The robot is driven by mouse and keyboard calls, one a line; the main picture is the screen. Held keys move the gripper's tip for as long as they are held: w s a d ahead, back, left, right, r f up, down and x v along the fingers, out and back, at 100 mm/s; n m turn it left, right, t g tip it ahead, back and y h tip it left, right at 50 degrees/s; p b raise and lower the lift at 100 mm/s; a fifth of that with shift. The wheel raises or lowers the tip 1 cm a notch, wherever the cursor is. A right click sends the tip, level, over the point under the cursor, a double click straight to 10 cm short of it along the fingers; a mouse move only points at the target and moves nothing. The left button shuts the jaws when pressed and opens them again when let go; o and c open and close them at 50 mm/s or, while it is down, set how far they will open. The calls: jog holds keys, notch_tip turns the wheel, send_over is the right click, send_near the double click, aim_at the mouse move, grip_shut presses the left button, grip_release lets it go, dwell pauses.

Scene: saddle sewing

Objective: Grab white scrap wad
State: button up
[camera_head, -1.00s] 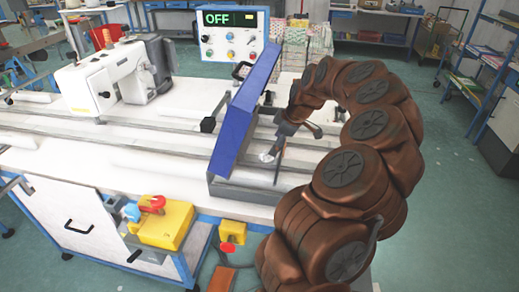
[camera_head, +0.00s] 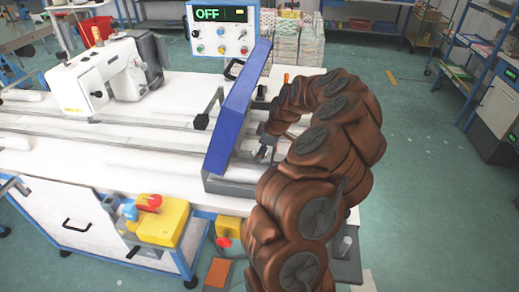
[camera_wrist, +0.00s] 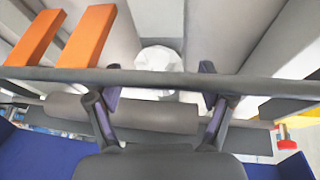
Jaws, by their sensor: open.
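The white scrap wad (camera_wrist: 158,58) is a pale crumpled lump between grey surfaces in the wrist view. Its lower edge meets a dark bar that crosses the picture. My gripper (camera_wrist: 160,72) is open, with one finger on each side of the wad's line, and nothing is between the fingers. The dark bar crosses in front of the fingertips. In the head view my gripper (camera_head: 264,145) is low behind the blue slanted panel (camera_head: 236,112), partly hidden by my arm. I cannot clearly make out the wad there.
Two orange strips (camera_wrist: 87,35) lie at the upper left in the wrist view. In the head view a white sewing machine (camera_head: 105,75) stands on the white bench (camera_head: 60,155). A control box reading OFF (camera_head: 222,30) stands behind the blue panel. A yellow box (camera_head: 163,222) is at the bench front.

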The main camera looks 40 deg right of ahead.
jog(key=shift+c, duration=0.2)
jog(key=c, duration=0.8)
